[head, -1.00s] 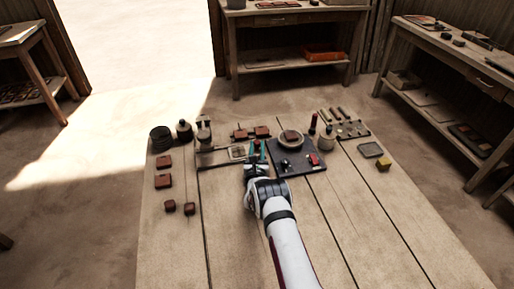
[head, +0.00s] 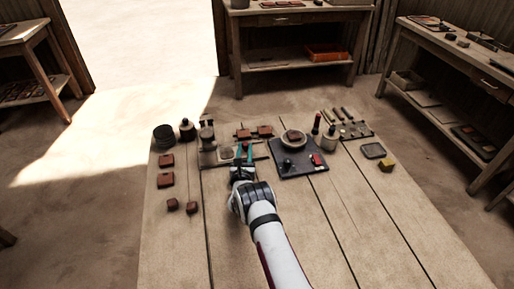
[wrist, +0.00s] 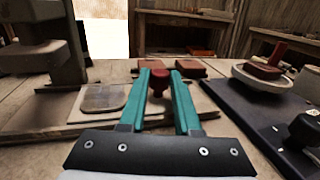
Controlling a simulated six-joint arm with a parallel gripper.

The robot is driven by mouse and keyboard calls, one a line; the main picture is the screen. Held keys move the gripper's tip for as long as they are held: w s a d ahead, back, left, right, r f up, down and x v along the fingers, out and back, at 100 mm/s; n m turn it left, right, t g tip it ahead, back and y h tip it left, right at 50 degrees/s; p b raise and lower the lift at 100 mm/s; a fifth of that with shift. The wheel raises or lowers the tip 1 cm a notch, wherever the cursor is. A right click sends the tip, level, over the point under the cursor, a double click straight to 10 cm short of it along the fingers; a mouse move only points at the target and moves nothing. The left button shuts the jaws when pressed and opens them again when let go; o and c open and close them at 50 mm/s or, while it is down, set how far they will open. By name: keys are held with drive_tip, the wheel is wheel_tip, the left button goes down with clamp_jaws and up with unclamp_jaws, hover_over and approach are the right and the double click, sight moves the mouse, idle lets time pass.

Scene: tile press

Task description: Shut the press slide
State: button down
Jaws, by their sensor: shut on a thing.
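The press (head: 207,142) stands at the back left of the table; its grey column and head (wrist: 40,60) fill the left of the wrist view. Its slide carries a pale flat plate (wrist: 103,97), which also shows in the head view (head: 225,153), just right of the press head. A dark red knob (wrist: 158,78) stands at the slide's right side. My gripper (head: 244,152) has its teal fingers (wrist: 160,76) shut on the knob, one on each side. In the head view the fingers hide most of the knob.
A dark board (head: 300,169) with a round pale wheel (head: 293,137) lies close to the right of my gripper. Brown tiles (head: 265,131) lie behind the slide, and more (head: 166,181) lie at the left. The front of the table (head: 330,235) is clear.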

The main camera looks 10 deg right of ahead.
drive_tip(key=shift+a, duration=1.1)
drive_tip(key=c, duration=0.6)
unclamp_jaws()
drive_tip(key=v, duration=1.5)
drive_tip(key=shift+s+a, duration=0.1)
drive_tip(key=shift+s, duration=0.3)
